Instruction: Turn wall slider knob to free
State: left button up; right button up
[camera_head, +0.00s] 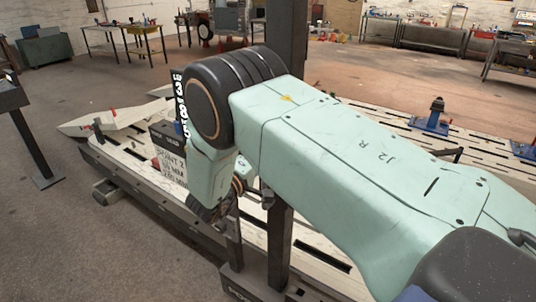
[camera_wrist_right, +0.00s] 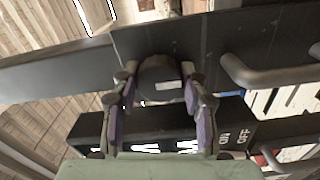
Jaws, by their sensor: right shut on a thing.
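A dark round knob (camera_wrist_right: 160,72) with a small pale mark on its face shows in the right wrist view, against a dark bar. My right gripper (camera_wrist_right: 157,82) has its two purple-padded fingers on either side of the knob and is shut on it. In the head view my right gripper (camera_head: 220,207) is partly seen beside the dark post, below my mint-green arm. The knob is hidden there. My left gripper is not in view.
A dark bar handle (camera_wrist_right: 268,74) stands right of the knob. A sign box (camera_head: 170,152) stands left on the slotted bench (camera_head: 125,150). Blue vises (camera_head: 432,120) sit at its right.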

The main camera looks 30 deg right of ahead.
jog(key=shift+a, duration=0.1)
jog(key=o, duration=1.2)
jog(key=shift+w+a, duration=0.1)
jog(key=shift+a, duration=0.1)
jog(key=shift+c, duration=0.2)
jog(key=shift+d, duration=0.1)
jog(key=shift+d, duration=0.1)
jog(key=v, duration=0.7)
jog(key=shift+s, duration=0.2)
